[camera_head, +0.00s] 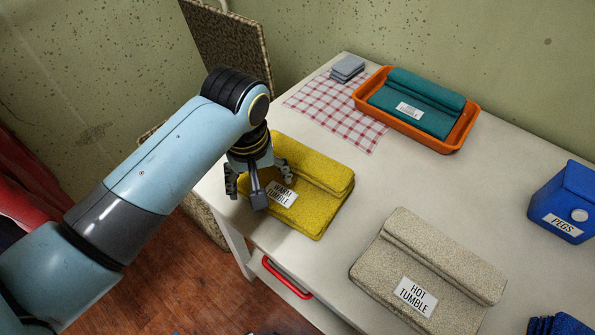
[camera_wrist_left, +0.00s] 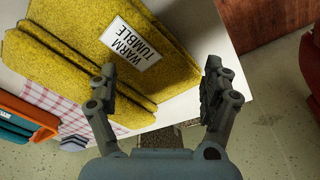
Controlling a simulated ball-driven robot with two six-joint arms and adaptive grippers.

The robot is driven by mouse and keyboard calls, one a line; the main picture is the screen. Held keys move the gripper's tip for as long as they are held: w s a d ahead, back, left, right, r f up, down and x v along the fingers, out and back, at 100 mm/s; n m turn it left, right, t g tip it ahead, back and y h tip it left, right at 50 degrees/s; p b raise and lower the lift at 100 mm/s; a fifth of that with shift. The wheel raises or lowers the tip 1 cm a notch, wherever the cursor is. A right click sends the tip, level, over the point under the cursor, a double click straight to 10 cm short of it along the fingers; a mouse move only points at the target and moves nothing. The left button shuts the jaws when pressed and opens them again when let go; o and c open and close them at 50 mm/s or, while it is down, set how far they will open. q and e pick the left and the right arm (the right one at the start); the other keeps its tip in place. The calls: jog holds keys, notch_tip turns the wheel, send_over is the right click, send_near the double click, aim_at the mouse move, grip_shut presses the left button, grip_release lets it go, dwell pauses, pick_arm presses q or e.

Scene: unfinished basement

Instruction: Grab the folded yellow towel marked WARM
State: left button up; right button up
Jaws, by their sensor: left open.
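The folded yellow towel (camera_head: 312,181) lies on the white table near its left edge, with a white label reading WARM TUMBLE. My left gripper (camera_head: 264,191) is open at the towel's left side, its fingers over or beside the label end; I cannot tell whether they touch it. My right gripper is not in view.
A beige towel (camera_head: 440,258) labelled HOT TUMBLE lies to the right. An orange tray (camera_head: 447,147) holds a teal towel (camera_head: 428,92). A blue PEGS box (camera_head: 569,188) stands at the right edge. A checked cloth (camera_head: 338,109) and grey cloths (camera_head: 347,68) lie at the back.

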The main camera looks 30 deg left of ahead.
aim_at(304, 155)
pick_arm(q)
jog(key=w+d+r+n, duration=0.1)
jog(key=w+r+n, duration=0.1)
jog(key=w+r, duration=0.1)
jog(key=w+d+r+n+g+p, duration=0.1)
jog(key=w+d+r+n, duration=0.1)
jog(key=w+n, duration=0.1)
jog(key=w+d+r+n, duration=0.1)
jog(key=w+r+n, duration=0.2)
jog(key=w, duration=0.1)
jog(key=shift+w+d+r+h+p, duration=0.25)
jog(key=shift+r+h+p, duration=0.05)
jog(key=shift+p, duration=0.1)
jog(key=shift+w+d+r+n, duration=0.1)
jog(key=shift+w+n, duration=0.05)
jog(key=shift+n, duration=0.25)
notch_tip(304, 155, down, 5)
jog(key=shift+f, duration=0.15)
jog(key=f, duration=0.3)
jog(key=a+f, duration=0.1)
jog(key=shift+s+a+f, duration=0.1)
jog(key=shift+s+f, duration=0.2)
jog(key=shift+s, duration=0.05)
jog(key=shift+f, duration=0.3)
jog(key=shift+c, duration=0.3)
jog(key=c, duration=1.4)
